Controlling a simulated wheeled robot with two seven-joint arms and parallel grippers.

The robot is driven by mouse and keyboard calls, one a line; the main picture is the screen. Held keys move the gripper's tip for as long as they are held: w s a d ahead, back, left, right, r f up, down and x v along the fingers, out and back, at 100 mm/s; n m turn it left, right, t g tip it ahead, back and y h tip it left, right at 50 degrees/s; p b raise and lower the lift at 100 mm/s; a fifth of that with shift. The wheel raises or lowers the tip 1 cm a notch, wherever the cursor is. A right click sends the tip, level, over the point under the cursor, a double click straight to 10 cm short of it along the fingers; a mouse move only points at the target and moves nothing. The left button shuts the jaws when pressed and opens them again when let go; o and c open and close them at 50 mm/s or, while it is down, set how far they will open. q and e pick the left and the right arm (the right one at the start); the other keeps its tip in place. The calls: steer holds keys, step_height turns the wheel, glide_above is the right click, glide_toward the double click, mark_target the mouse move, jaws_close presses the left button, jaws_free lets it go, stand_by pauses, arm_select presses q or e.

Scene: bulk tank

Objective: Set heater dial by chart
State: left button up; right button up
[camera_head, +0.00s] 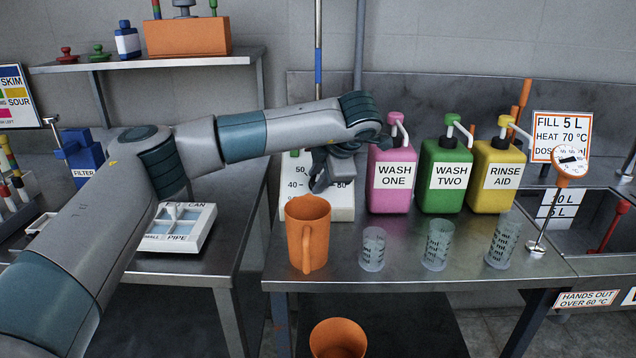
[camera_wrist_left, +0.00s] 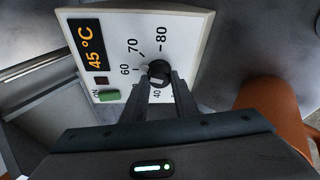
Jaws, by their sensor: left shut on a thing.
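The white heater panel (camera_head: 343,208) stands at the back of the steel bench, partly hidden by my left gripper and an orange jug. In the left wrist view, the heater panel (camera_wrist_left: 199,24) has a black dial (camera_wrist_left: 159,70), scale numbers including 60, 70 and 80, a lit display (camera_wrist_left: 93,46) reading 45 °C and a green button (camera_wrist_left: 109,95) marked ON. My left gripper (camera_wrist_left: 158,84) is shut on the dial; it also shows in the head view (camera_head: 318,184). The dial's exact setting is unclear. The chart (camera_head: 561,136) at the back right reads FILL 5 L, HEAT 70 °C and a partly hidden DOSE line.
An orange jug (camera_head: 307,235) stands close in front of the heater. Pink (camera_head: 391,180), green (camera_head: 443,180) and yellow (camera_head: 493,180) pump bottles stand to its right. Three clear measuring cups line the bench front. A dial thermometer (camera_head: 570,163) stands by the sink (camera_head: 590,232).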

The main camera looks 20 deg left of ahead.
arm_select(q)
steer(key=m+t+b, duration=0.1)
steer(key=m, duration=0.2)
steer(key=shift+f+m+y+b, duration=0.1)
steer(key=shift+m+y+b, duration=0.2)
steer(key=shift+m, duration=0.3)
steer(key=shift+d+m+t+b, duration=0.1)
steer(key=shift+m+t+b, duration=0.35)
steer(key=shift+m, duration=0.45)
arm_select(e)
steer(key=shift+t, duration=0.5)
steer(key=shift+a+r, duration=0.25)
steer(key=shift+r, duration=0.45)
steer(key=shift+a+r, duration=0.25)
steer(key=shift+r, duration=0.5)
steer(key=shift+a+r, duration=0.25)
steer(key=shift+r, duration=0.45)
arm_select(q)
steer(key=shift+s, duration=0.1)
arm_select(e)
steer(key=shift+w, duration=0.1)
arm_select(q)
steer(key=o, duration=1.1)
steer(key=shift+c, duration=0.2)
